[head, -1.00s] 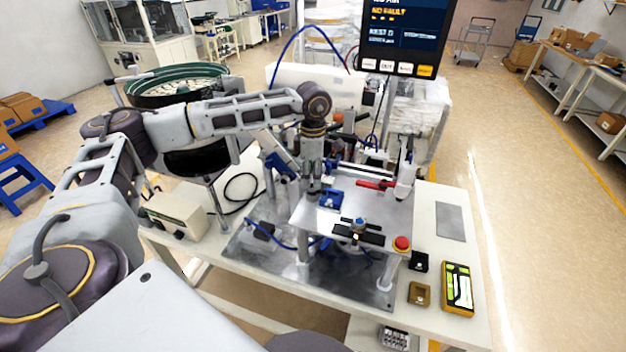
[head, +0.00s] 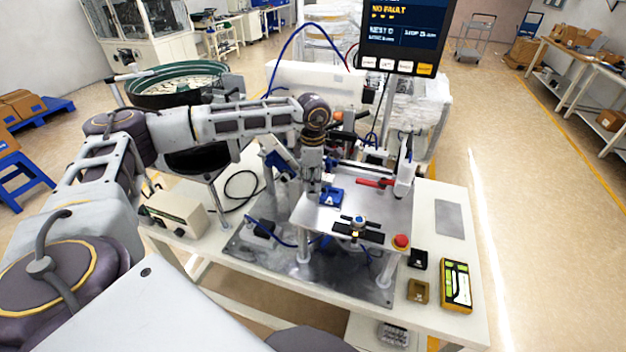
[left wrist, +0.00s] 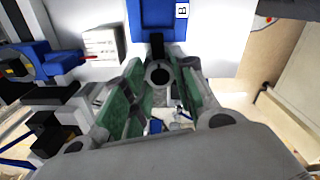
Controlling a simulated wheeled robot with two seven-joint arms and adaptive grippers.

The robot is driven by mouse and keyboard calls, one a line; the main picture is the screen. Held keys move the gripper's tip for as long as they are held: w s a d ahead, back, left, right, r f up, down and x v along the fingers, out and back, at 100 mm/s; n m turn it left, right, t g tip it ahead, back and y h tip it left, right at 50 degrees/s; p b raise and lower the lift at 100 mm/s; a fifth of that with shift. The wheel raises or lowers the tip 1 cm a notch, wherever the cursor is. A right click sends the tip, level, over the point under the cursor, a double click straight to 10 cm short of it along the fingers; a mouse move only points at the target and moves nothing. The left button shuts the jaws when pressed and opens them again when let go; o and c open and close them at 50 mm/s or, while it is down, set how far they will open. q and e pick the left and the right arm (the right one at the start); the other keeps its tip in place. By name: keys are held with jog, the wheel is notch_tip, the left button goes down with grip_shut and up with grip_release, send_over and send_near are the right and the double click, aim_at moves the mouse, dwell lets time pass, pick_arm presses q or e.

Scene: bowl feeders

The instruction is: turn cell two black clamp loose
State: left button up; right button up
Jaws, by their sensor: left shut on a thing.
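My left gripper (head: 313,190) points down at the left part of the raised metal plate (head: 345,209), beside a blue fixture (head: 333,197). In the left wrist view its green-padded fingers (left wrist: 160,88) are closed around a dark round piece with a hole in its top, which looks like the black clamp (left wrist: 158,73). The blue fixture with a "B" label (left wrist: 160,18) lies just beyond it. In the head view the clamp is hidden by the gripper, so its turn angle cannot be told. My right gripper is not in view.
A black bar with a blue-topped knob (head: 358,235) and a red button (head: 401,241) sit at the plate's front. A red-handled part (head: 375,183) lies behind. A bowl feeder (head: 178,86) stands left, a screen (head: 403,35) behind.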

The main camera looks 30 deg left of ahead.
pick_arm(q)
jog(key=shift+c, duration=0.5)
jog(key=shift+n+b, duration=0.35)
jog(key=shift+n, duration=0.05)
jog(key=n+b, duration=0.2)
jog(key=n, duration=0.1)
jog(key=shift+w+f, duration=0.1)
jog(key=n+b, duration=0.2)
jog(key=n, duration=0.1)
jog(key=shift+n, duration=0.4)
jog(key=n+b, duration=0.1)
jog(key=n, duration=0.3)
jog(key=shift+n, duration=0.3)
jog(key=shift+a+r+n+b, duration=0.15)
jog(key=shift+n+b, duration=0.15)
jog(key=shift+n, duration=0.6)
jog(key=shift+d+r+n+b, duration=0.1)
jog(key=shift+n+b, duration=0.2)
jog(key=shift+n, duration=0.6)
